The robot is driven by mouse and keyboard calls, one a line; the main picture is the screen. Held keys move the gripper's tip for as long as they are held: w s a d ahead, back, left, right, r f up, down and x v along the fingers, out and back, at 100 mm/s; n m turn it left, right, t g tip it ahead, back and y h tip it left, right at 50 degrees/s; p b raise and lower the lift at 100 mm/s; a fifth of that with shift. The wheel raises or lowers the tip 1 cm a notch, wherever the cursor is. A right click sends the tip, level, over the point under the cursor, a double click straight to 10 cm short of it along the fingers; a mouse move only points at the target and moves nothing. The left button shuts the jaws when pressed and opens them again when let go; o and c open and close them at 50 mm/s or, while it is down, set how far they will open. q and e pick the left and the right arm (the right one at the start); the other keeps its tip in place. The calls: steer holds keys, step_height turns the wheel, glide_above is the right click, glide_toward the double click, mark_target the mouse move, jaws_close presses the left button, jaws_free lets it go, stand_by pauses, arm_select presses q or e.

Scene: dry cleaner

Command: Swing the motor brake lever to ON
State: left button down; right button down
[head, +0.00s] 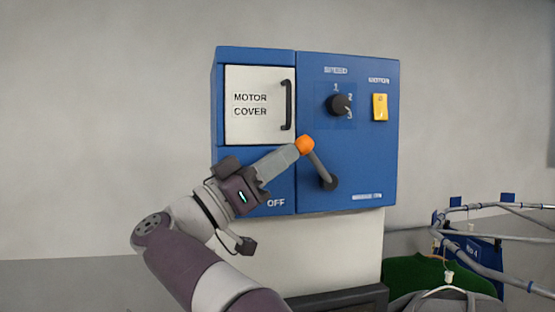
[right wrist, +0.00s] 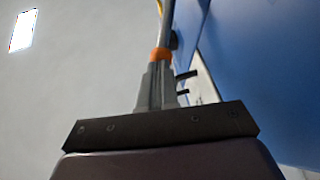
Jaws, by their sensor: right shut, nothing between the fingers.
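The motor brake lever (head: 318,166) is a grey rod with an orange knob (head: 305,145) on the front of a blue control box. It points up and slightly left from its dark pivot (head: 329,183). In the right wrist view, the knob (right wrist: 160,54) is just beyond the fingertips (right wrist: 160,68). My left gripper is out of view.
The blue box (head: 365,165) also carries a white motor cover (head: 250,120) with a black handle (head: 287,105), a speed knob (head: 341,104) and a yellow motor switch (head: 380,107). A rail with hangers (head: 485,215) stands at the lower right. Left of the box is bare wall.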

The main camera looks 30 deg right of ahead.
mark_target(307, 141)
steer(key=shift+d+r, duration=0.1)
steer(key=shift+r, duration=0.05)
steer(key=shift+s+d+r+p, duration=0.2)
steer(key=shift+d+r+p, duration=0.25)
steer(key=shift+d+r, duration=0.25)
steer(key=shift+s+d+r+p, duration=0.15)
steer(key=shift+d+r+p, duration=0.45)
steer(key=shift+r, duration=0.25)
steer(key=shift+s+d+r+p, duration=0.2)
steer(key=shift+d+r+p, duration=0.15)
steer(key=shift+d+r, duration=0.4)
steer(key=shift+s+x, duration=0.15)
steer(key=shift+x, duration=0.5)
steer(key=shift+s+x, duration=0.15)
steer(key=shift+x, duration=0.5)
steer(key=shift+d, duration=0.15)
steer(key=shift+p, duration=0.3)
